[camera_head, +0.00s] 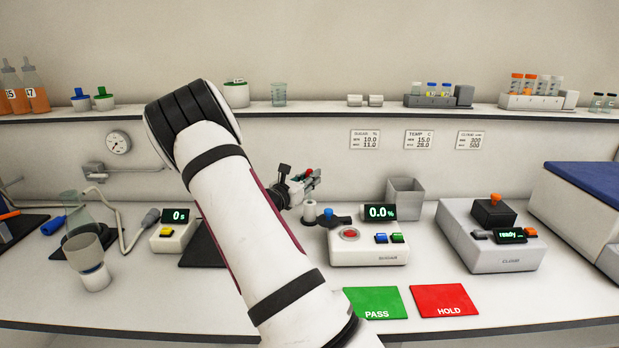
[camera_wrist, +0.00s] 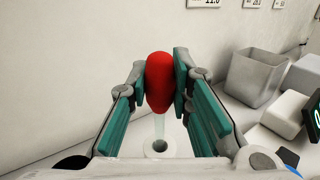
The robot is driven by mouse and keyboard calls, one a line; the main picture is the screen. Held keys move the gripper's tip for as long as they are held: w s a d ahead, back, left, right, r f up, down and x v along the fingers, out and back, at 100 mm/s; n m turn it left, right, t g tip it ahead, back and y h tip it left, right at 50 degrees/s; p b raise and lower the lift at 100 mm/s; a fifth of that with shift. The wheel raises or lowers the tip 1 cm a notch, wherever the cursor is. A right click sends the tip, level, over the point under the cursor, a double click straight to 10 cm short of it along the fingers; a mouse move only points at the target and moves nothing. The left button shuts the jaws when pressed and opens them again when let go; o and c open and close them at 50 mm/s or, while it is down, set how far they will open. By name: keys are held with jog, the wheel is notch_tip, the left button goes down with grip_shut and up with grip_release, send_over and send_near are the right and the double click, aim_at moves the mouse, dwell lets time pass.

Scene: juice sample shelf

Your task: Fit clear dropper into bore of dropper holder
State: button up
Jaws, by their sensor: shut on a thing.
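The clear dropper has a red bulb (camera_wrist: 164,82) and a pale, see-through stem. In the wrist view my gripper (camera_wrist: 165,80) is shut on the bulb between its teal pads. The stem points down to the white dropper holder (camera_wrist: 158,148), whose dark bore shows just below. The stem's lower end looks close to the bore, but I cannot tell whether it is inside. In the head view my gripper (camera_head: 308,182) is beside the sugar meter, above the pale holder (camera_head: 309,210). My arm hides part of the bench behind it.
The sugar meter (camera_head: 368,246) with a blue-knobbed part (camera_head: 328,215) stands right of the holder. A grey bin (camera_head: 404,198) is behind it. The cloud meter (camera_head: 490,240) is farther right. Green PASS (camera_head: 377,301) and red HOLD (camera_head: 443,299) mats lie in front.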

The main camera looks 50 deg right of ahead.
jog(key=shift+f, duration=1.45)
jog(key=o, duration=0.8)
jog(key=a, duration=0.4)
jog(key=s+a, duration=0.1)
jog(key=a, duration=0.7)
jog(key=shift+s, duration=0.2)
